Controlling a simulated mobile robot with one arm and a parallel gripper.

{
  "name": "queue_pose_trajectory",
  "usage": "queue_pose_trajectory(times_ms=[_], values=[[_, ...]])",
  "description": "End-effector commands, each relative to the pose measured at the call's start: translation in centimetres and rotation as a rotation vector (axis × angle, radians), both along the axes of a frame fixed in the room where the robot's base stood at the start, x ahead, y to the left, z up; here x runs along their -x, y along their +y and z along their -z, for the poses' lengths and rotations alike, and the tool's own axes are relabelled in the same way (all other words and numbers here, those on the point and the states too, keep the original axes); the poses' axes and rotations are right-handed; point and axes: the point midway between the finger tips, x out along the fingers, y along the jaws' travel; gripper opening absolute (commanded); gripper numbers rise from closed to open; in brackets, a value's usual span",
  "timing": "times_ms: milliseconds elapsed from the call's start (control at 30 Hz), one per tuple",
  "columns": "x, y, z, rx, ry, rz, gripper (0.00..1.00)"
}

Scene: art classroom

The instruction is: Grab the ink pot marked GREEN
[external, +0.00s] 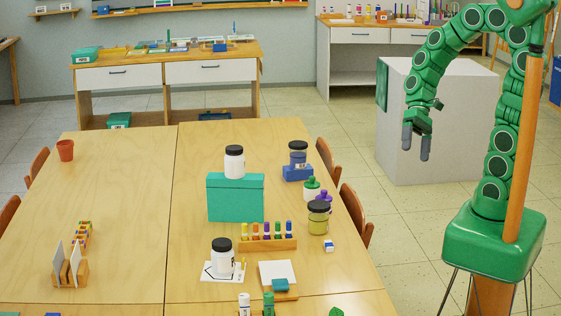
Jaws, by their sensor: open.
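Several jars with black lids stand on the table, and their labels are too small to read, so I cannot tell which is marked GREEN. A white jar (235,163) stands on a teal box (236,200). A jar with dark contents (298,157) stands on a blue box (297,173). A jar with yellow-green contents (318,221) and a dark lid stands near the table's right edge. Another white jar (222,262) stands on a paper sheet. My gripper (416,147) is open and empty, pointing down right of the table, apart from all jars.
Small bottles with green (312,187) and purple caps stand beside the yellow-green jar. A wooden rack of coloured tubes (267,243) is in front of the teal box. Chairs line the right table edge. A grey block (437,125) stands behind my gripper. The left tabletop is mostly clear.

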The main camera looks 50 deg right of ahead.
Motion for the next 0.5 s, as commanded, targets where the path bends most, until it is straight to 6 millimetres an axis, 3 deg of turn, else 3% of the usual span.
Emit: queue_pose_trajectory(times_ms=[200, 500], values=[[-4.1, 3.4, -0.3, -0.178, 0.079, 0.14, 0.94], [-11.3, 6.0, -0.3, -0.386, 0.181, 0.375, 0.94]])
